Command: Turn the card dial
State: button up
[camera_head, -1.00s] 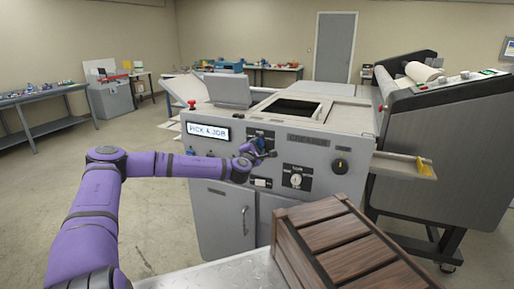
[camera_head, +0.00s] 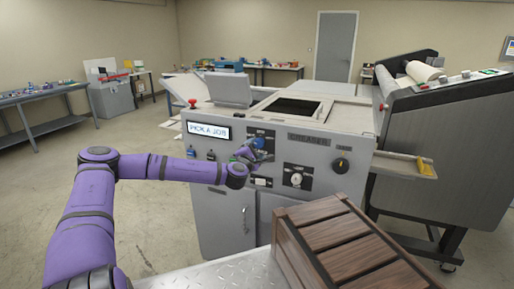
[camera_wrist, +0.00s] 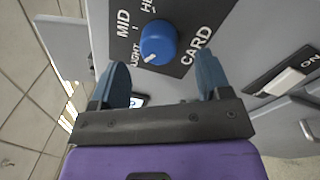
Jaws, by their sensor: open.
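The blue dial (camera_wrist: 158,42) sits on a dark plate with printed labels, among them MID and CARD. Its white pointer mark is at the lower left, by a partly visible label that ends in "IGHT". CARD is printed at the lower right of the dial. My gripper (camera_wrist: 163,80) is open and empty. Its two blue fingers point at the panel, left and right of and below the dial in the wrist view, apart from it. In the head view my gripper (camera_head: 250,153) is close in front of the dial's panel and partly hides it.
The grey machine front carries a "PICK A JOB" display (camera_head: 209,132), a white dial (camera_head: 296,179), a black knob (camera_head: 341,165) and a red button (camera_head: 192,103). An ON switch (camera_wrist: 287,83) lies right of the dial. A wooden crate (camera_head: 340,240) stands in front.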

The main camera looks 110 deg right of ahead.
jog(key=v, duration=0.7)
dwell(0.5)
